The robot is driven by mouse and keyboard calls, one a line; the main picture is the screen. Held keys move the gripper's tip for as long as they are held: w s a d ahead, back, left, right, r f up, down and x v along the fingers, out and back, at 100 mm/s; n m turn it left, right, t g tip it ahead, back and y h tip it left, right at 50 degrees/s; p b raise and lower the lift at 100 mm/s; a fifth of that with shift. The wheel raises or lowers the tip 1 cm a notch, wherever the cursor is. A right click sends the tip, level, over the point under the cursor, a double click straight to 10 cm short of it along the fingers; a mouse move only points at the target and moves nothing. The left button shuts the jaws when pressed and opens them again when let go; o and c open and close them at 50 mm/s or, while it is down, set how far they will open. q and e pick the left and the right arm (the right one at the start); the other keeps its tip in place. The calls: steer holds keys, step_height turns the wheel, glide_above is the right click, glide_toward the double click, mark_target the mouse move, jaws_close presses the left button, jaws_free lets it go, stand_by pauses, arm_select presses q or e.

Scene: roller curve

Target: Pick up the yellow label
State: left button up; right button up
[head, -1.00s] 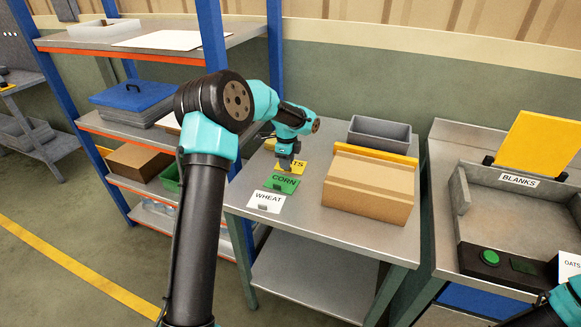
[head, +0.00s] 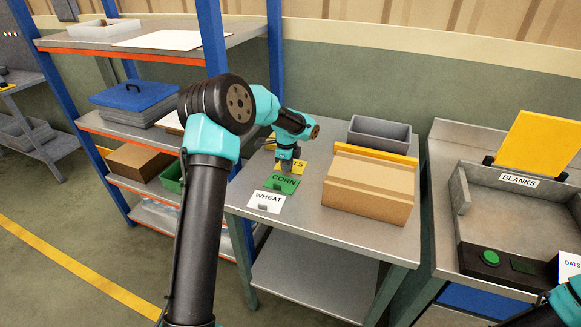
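The yellow label (head: 296,167) lies on the grey metal table (head: 308,228), behind the green CORN label (head: 282,184) and the white WHEAT label (head: 266,202). Only the letters "TS" of its print show. My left gripper (head: 285,168) points down at the left part of the yellow label and hides some of it. Its fingers are too small and covered to tell open from shut, or whether they touch the label. My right arm shows only at the lower right edge, beside a white OATS card (head: 571,266); its fingers cannot be made out.
A cardboard box (head: 369,185) and a grey bin (head: 379,134) stand on the table, right of the labels. A BLANKS tray (head: 518,181) with a green button (head: 491,257) is further right. A blue-post shelf (head: 215,50) stands at the left.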

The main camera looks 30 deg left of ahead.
arm_select(q)
jaws_close()
steer(key=shift+r, duration=1.65)
steer(key=shift+s+d+r, duration=0.15)
steer(key=shift+s+r, duration=0.05)
steer(key=shift+s, duration=0.05)
steer(key=s+d, duration=0.2)
steer(key=s, duration=0.2)
steer(key=s+d+r, duration=0.1)
steer(key=s+d, duration=0.2)
steer(key=s, duration=0.1)
steer(key=s+d, duration=0.3)
steer(key=s, duration=0.2)
steer(key=shift+d+r, duration=0.15)
